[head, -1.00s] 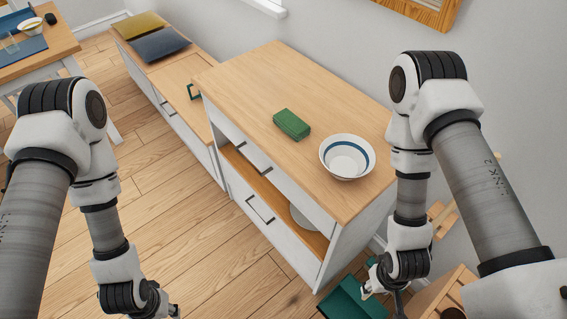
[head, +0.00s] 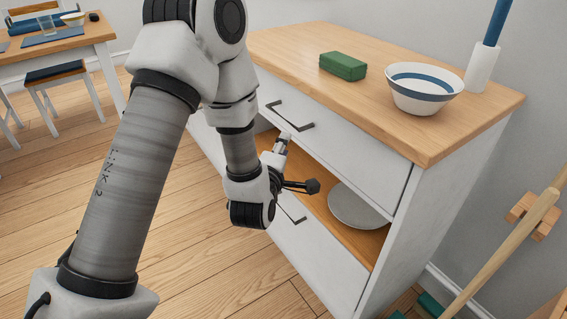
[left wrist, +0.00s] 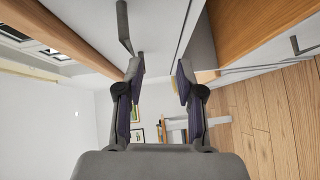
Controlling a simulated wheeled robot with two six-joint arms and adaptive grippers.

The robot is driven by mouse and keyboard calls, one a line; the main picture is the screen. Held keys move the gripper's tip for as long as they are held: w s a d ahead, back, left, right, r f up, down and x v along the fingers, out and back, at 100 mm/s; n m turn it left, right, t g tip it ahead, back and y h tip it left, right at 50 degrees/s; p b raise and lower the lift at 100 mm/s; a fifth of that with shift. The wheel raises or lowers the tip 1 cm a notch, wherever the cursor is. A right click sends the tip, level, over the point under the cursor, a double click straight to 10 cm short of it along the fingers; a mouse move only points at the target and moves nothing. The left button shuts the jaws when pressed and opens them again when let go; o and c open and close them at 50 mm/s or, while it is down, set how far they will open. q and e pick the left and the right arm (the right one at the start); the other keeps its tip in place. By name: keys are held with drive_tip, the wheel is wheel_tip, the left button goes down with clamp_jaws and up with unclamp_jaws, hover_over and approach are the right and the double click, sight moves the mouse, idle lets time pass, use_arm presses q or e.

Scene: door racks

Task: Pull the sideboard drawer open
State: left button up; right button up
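The white sideboard (head: 390,215) with a wooden top stands at the right in the head view. Its upper drawer (head: 345,145) is closed and has a dark bar handle (head: 290,115). Below it is an open shelf, then a lower closed drawer with its own handle (head: 292,209). My left gripper (head: 298,163) is open and empty in front of the shelf, below the upper handle. In the left wrist view its fingers (left wrist: 160,70) are spread, and the upper handle (left wrist: 124,28) lies beyond the left finger, apart from it. My right gripper is out of view.
A green box (head: 343,66), a bowl (head: 423,88) and a white holder (head: 482,68) with a blue item stand on the sideboard. A plate (head: 356,206) lies on the shelf. A table (head: 60,52) is far left.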

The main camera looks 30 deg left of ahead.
sight(282, 116)
use_arm(q)
drive_tip(key=w+a+r+n+b, duration=0.1)
drive_tip(key=w, duration=0.1)
drive_tip(key=w+a+r+n+t+y+b, duration=0.1)
drive_tip(key=w+a, duration=0.1)
drive_tip(key=w+a+r+n+t+y+b, duration=0.1)
drive_tip(key=w+a+n, duration=0.1)
drive_tip(key=w, duration=0.1)
drive_tip(key=shift+w+b, duration=0.1)
drive_tip(key=shift+b, duration=0.2)
clamp_jaws()
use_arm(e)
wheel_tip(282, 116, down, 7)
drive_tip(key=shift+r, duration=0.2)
